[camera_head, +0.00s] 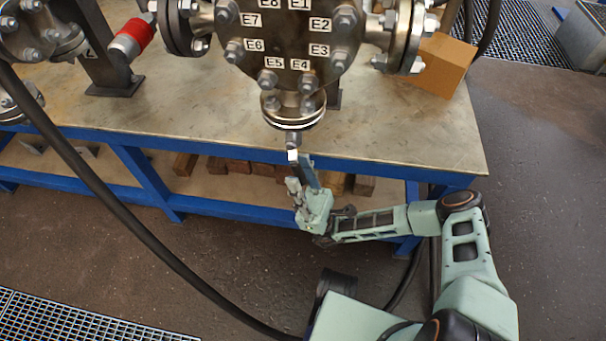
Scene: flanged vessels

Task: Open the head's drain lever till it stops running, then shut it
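The round steel head (285,45) has labels and bolts around its face. A short flanged nozzle (293,112) hangs from its underside, with a small metal drain fitting (292,140) below it, over the table's front edge. A small white piece (293,155) shows at the fitting's lower end. I cannot make out the lever clearly. My gripper (300,176) points up just below the fitting, close to the white piece. Whether it touches anything is too small to tell, as is its finger gap. No running liquid can be made out.
The worktable (410,135) has a blue frame and a lower shelf with several brown blocks (240,165). A cardboard box (442,65) stands right of the head, and a red-banded part (133,38) is left. A black hose (130,220) crosses the left foreground.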

